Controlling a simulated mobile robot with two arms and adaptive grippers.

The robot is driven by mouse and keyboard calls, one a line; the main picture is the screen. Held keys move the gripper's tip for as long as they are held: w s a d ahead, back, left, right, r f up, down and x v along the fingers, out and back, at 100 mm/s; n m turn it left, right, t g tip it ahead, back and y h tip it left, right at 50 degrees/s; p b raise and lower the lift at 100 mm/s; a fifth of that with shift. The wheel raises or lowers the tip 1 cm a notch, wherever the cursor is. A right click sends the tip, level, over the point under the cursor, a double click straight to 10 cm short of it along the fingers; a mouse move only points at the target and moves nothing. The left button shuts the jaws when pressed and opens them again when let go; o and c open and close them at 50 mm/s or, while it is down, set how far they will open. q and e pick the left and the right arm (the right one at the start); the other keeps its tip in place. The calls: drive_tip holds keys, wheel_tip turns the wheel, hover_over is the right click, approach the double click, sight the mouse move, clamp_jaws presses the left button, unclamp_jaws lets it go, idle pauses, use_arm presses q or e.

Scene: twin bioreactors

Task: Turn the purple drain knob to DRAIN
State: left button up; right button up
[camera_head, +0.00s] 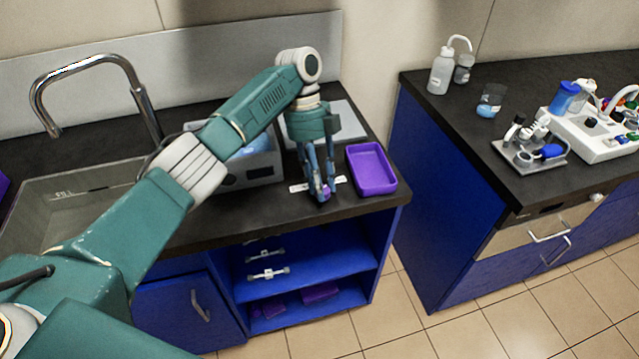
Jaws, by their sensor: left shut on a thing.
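My left gripper (321,194) points down at the front of the black counter, between the grey box unit and the purple tray. The knob's pointing direction is hidden by the fingers. My right gripper is not in view.
A purple tray (371,170) stands close right of my left gripper. A grey box unit (262,170) is on its left, with a sink (75,205) and tap (95,62) farther left. Across a floor gap, a second counter (455,125) holds bottles and a microscope (530,145).

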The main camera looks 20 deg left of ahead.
use_arm(q)
drive_tip(key=shift+w+d+r, duration=0.1)
drive_tip(key=shift+d+r, duration=0.2)
drive_tip(key=shift+d, duration=0.1)
drive_tip(key=o, duration=0.9)
drive_tip(key=shift+o, duration=0.9)
drive_tip(key=shift+d, duration=0.15)
drive_tip(key=shift+a+f, duration=0.2)
drive_tip(key=shift+a, duration=0.1)
drive_tip(key=shift+r, duration=0.1)
drive_tip(key=v, duration=1.1)
drive_tip(key=shift+r, duration=0.4)
drive_tip(key=shift+a+f, duration=0.1)
